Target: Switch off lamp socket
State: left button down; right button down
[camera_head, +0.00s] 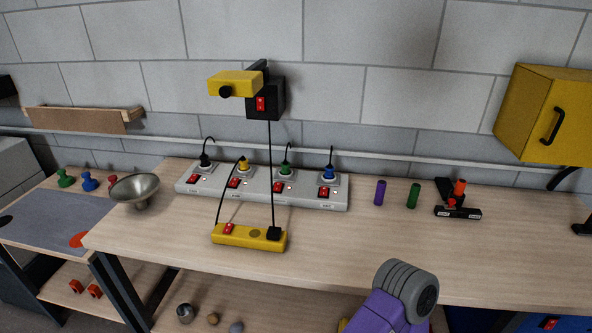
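A yellow lamp (235,83) on a black arm is fixed to the wall, with a black box (279,99) and a red switch (260,104) beside it. Its black cord hangs down to a black plug (274,233) in a yellow power strip (250,238) on the bench. That strip has a red switch (229,228) at its left end. Another cord rises from it to the yellow plug (243,163) in a long grey socket strip (331,203). The grey strip holds several plugs, each with a red switch; its labels are too small to read. Neither gripper shows.
A metal bowl (135,188) stands at the bench's left edge. A purple cylinder (380,192), a green cylinder (413,195) and a black-and-red device (458,203) stand at the right. A yellow cabinet (546,112) hangs on the wall. The bench (340,248) is clear in front of the strips.

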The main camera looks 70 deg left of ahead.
aim_at(234, 180)
jog(key=z, duration=0.1)
jog(key=k, duration=1.15)
jog(key=u, duration=1.4)
jog(key=i, duration=0.3)
jog(key=u, duration=0.05)
